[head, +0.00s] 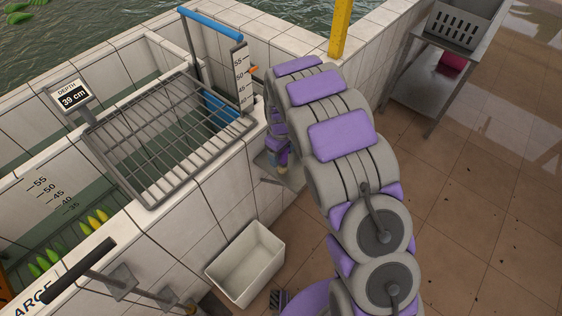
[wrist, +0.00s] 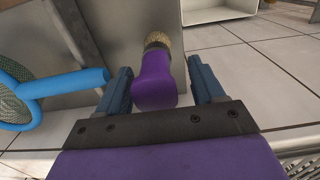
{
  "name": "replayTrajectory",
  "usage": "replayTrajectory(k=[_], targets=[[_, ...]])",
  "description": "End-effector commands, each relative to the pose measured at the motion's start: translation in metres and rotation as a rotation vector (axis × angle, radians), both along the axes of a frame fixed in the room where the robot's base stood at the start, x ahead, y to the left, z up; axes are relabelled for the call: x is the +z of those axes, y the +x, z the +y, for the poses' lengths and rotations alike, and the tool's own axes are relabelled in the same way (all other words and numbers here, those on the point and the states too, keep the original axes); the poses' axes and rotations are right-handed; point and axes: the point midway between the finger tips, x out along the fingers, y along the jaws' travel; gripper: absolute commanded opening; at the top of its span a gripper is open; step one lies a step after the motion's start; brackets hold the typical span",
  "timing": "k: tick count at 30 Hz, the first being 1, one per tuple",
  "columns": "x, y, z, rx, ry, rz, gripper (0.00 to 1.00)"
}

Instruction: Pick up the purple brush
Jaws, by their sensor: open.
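The purple brush (wrist: 155,82) shows in the wrist view, with a thick purple handle towards me and pale tan bristles at the far end. It is over a grey metal surface (wrist: 110,35). My gripper (wrist: 158,72) is open, with one blue finger on each side of the handle. In the head view my arm bends down beside the tiled tank wall and hides most of the gripper and brush area; a small metal shelf (head: 293,178) shows there.
A blue-rimmed net (wrist: 60,82) lies left of the gripper in the wrist view. A white bin (head: 246,265) stands on the floor by the tank wall. A metal rack (head: 170,135) spans the tank corner. A yellow post (head: 340,28) rises behind my arm.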

Motion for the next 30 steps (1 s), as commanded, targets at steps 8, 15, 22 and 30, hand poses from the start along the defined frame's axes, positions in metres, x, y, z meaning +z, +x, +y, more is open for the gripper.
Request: replayTrajectory(k=[8, 15, 22, 30], targets=[[-0.0082, 0.0001, -0.0024, -0.002, 0.003, -0.001, 0.68], [-0.0085, 0.0004, 0.0004, 0.000, 0.000, -0.001, 0.48], [-0.0086, 0.0004, 0.0003, -0.001, 0.001, -0.001, 0.26], [-0.0085, 0.0004, -0.0014, -0.001, 0.002, 0.000, 0.12]])
